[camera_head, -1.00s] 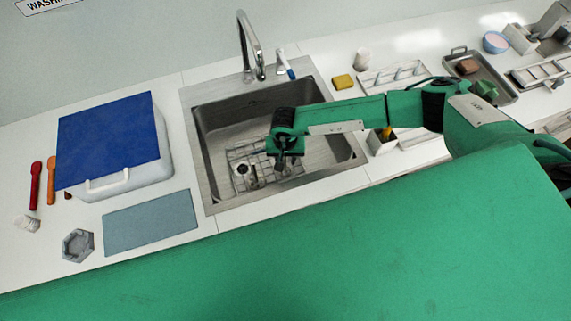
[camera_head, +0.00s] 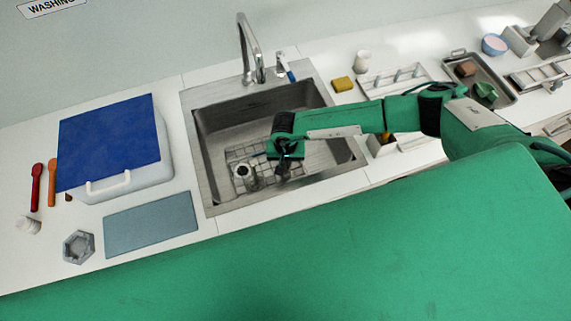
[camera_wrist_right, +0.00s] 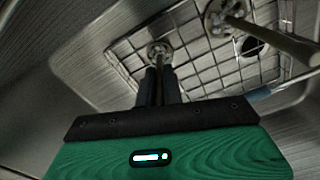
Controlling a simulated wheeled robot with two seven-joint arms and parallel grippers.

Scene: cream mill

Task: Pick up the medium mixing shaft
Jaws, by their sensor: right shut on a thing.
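My right gripper (camera_head: 283,166) is over the sink, pointing down. In the right wrist view its dark fingers (camera_wrist_right: 160,84) are shut on a thin mixing shaft (camera_wrist_right: 158,53), whose round slotted head shows beyond the fingertips, over the wire rack. Which size this shaft is I cannot tell for certain. A second shaft (camera_wrist_right: 270,37) with a similar round head lies to the right in the wrist view, apart from the fingers. In the head view a grey, pale-topped piece (camera_head: 246,177) stands in the sink left of my gripper. My left gripper is not in view.
The steel sink (camera_head: 214,122) has raised walls around my gripper, with a wire rack (camera_wrist_right: 205,62) inside. The faucet (camera_head: 245,45) stands behind. A blue-lidded box (camera_head: 108,140) and a blue-grey mat (camera_head: 150,223) are left. A holder with pegs (camera_head: 396,78) and a tray (camera_head: 505,92) are right.

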